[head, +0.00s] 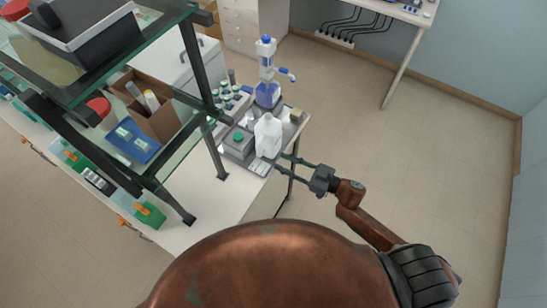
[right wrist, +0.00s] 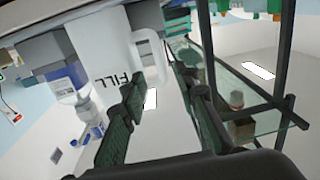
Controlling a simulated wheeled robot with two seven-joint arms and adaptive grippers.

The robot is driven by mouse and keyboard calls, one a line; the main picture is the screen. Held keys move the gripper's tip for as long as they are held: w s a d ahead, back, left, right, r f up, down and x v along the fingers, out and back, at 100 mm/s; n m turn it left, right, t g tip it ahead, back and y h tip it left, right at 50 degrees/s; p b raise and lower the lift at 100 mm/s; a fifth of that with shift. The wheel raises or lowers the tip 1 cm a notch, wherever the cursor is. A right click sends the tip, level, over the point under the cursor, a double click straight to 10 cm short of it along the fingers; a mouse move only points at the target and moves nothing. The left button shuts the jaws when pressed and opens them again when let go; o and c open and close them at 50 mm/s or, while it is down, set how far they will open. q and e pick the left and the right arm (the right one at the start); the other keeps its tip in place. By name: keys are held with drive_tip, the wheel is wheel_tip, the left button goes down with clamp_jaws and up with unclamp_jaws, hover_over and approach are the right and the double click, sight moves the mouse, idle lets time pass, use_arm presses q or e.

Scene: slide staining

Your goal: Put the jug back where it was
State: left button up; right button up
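The white jug (head: 268,136) stands upright at the right end of the bench, beside a grey tray. In the right wrist view the jug (right wrist: 98,48) appears upside down, with "FILL" on its side and its handle (right wrist: 152,55) facing my gripper. My right gripper (head: 279,162) is at the jug's near right side. Its fingers are apart in the right wrist view (right wrist: 160,82), with the handle just beyond and between the tips. I cannot tell whether a finger touches it. My left gripper is out of view.
A blue-and-white dispenser bottle (head: 266,88) stands behind the jug. A box with a green knob (head: 238,138) and a rack of bottles (head: 230,103) are to its left. A glass shelf with dark posts (head: 196,60) rises over the bench. Open floor (head: 400,150) lies right.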

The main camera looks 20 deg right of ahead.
drive_tip(key=shift+s+d, duration=0.35)
drive_tip(key=shift+d, duration=0.05)
